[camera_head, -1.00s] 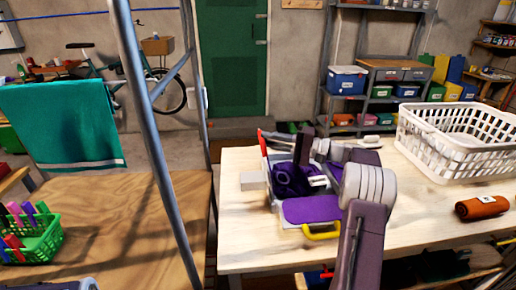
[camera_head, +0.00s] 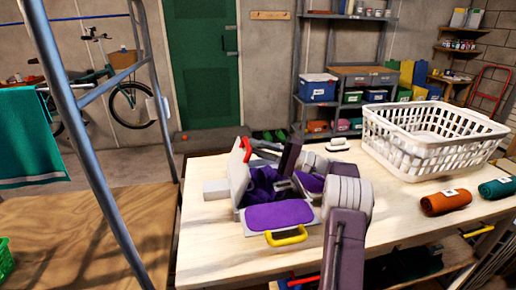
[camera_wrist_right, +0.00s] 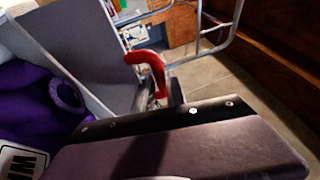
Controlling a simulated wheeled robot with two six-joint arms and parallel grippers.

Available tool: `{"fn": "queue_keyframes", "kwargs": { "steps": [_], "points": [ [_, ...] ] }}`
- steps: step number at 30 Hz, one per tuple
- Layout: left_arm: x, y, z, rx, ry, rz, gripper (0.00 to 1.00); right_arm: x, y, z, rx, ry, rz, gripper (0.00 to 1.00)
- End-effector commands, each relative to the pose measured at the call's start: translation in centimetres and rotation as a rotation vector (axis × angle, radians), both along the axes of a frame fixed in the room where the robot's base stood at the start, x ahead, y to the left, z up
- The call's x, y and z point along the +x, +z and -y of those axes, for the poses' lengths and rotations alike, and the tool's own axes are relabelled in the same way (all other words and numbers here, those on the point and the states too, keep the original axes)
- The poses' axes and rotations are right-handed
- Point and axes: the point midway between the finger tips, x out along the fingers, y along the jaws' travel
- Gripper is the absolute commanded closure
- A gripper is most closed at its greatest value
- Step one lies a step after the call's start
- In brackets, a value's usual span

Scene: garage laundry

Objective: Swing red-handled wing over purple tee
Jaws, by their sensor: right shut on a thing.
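The folding board lies on the pale wooden table. Its red-handled wing (camera_head: 238,176) stands raised at the board's left side, with the red handle (camera_head: 246,148) at its top. The purple tee (camera_head: 262,186) lies bunched in the middle, partly hidden by the wing and my arm. It also shows at the left of the right wrist view (camera_wrist_right: 32,100). My right gripper (camera_head: 266,152) is shut at the red handle, which shows beside a dark finger in the wrist view (camera_wrist_right: 148,66). My left gripper is not in view.
A flat purple patch (camera_head: 280,215) and a yellow handle (camera_head: 287,237) are at the board's front. A white basket (camera_head: 430,150) stands back right. Rolled orange (camera_head: 446,202) and green (camera_head: 497,188) cloths lie at right. The table's front right is bare.

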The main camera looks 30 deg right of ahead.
Motion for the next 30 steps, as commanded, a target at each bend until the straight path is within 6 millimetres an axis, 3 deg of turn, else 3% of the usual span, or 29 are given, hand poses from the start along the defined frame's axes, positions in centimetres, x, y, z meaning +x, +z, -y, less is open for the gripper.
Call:
{"fn": "queue_keyframes", "kwargs": {
  "steps": [1, 11, 12, 13, 20, 23, 30],
  "points": [
    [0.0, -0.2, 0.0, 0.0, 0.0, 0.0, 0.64, -0.1, -1.4, -0.5, -0.007, 0.019, -0.027, 1.0],
    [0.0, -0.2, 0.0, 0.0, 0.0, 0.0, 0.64, 0.0, -1.4, -0.6, -0.007, 0.021, -0.027, 1.0],
    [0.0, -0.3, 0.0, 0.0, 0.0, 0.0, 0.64, 0.0, -1.4, -0.6, -0.007, 0.021, -0.027, 0.81],
    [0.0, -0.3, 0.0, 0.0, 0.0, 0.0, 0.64, 0.0, -1.4, -0.6, -0.007, 0.02, -0.025, 0.75],
    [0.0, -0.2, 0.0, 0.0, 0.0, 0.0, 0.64, -0.1, -1.3, -0.5, -0.008, 0.017, -0.026, 0.75],
    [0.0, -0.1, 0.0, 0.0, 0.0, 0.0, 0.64, -0.6, -1.4, 0.3, -0.009, 0.014, -0.026, 0.75],
    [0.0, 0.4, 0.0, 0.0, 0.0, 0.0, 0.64, -4.0, -2.1, 4.4, -0.005, 0.011, -0.018, 0.75]
  ]
}}
